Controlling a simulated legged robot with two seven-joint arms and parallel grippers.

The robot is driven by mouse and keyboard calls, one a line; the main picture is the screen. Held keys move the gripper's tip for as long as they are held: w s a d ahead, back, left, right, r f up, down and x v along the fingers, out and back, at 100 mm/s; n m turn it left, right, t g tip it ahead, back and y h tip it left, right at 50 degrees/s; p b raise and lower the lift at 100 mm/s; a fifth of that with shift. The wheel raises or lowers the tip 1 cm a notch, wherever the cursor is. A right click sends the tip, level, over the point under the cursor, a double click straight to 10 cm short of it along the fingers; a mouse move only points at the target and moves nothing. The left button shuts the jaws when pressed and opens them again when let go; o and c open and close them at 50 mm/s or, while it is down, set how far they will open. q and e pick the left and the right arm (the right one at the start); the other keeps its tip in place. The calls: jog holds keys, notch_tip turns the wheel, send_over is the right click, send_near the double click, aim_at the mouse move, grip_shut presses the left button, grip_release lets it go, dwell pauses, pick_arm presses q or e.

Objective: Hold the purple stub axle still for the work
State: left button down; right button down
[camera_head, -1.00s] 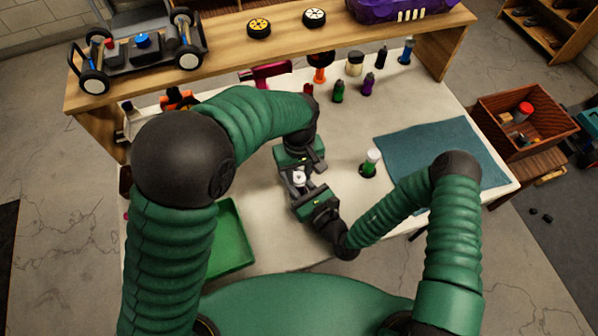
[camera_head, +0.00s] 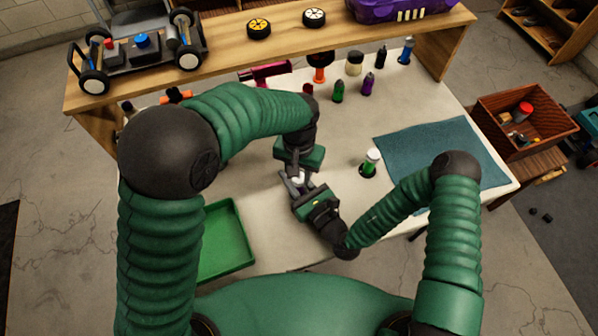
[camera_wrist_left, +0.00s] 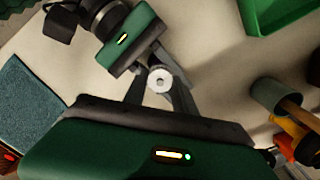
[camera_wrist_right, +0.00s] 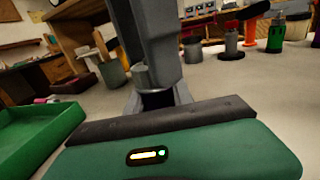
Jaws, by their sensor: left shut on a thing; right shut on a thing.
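A green tray (camera_head: 226,268) lies left of the grippers. A green bottle with a white cap (camera_head: 370,162) stands to their right, before a blue mat (camera_head: 478,160). More bottles stand along the back under a wooden shelf (camera_head: 225,60) bearing a car chassis (camera_head: 140,55).

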pick_arm(q)
jog(key=shift+m, duration=0.5)
jog(key=c, duration=1)
grip_release()
notch_tip(320, 180, up, 12)
jog(key=shift+d, duration=0.1)
pick_arm(e)
jog(key=c, duration=1)
grip_release()
jog(key=shift+c, duration=0.2)
